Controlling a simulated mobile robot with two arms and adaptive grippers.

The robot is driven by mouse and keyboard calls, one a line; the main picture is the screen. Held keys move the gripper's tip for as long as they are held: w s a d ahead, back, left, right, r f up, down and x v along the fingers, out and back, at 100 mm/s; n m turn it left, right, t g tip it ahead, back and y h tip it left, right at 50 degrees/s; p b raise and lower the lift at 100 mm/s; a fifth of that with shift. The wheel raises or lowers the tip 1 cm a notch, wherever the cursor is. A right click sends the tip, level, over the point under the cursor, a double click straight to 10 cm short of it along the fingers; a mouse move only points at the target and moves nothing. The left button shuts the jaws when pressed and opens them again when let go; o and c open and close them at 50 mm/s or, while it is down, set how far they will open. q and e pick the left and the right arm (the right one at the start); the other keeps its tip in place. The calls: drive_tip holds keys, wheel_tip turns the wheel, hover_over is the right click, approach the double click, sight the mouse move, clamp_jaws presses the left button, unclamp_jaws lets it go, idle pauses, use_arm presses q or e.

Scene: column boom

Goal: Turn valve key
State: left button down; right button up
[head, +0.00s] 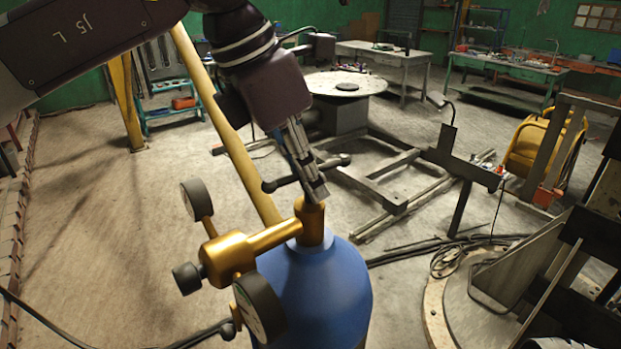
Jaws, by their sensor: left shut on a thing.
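A blue gas cylinder (318,295) stands upright in the lower middle. A brass valve (312,220) sits on its top, with a brass regulator (240,252) reaching out to the left. The valve key (284,181) is a dark crossbar with round ends just above the valve; its middle is hidden behind my fingers. My left gripper (314,180) comes down from above and is shut on the valve key, its fingertips close over the valve top. My right gripper is out of view.
Two round gauges (260,308) and a dark knob (187,278) stick out from the regulator near the cylinder. A yellow post (229,125) slants behind. Metal frames (385,190) and cables (450,262) lie right; the floor at left is mostly clear.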

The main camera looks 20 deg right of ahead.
use_arm(q)
drive_tip(key=c, duration=2)
unclamp_jaws()
drive_tip(key=shift+s+a, duration=0.1)
drive_tip(key=v, duration=1.2)
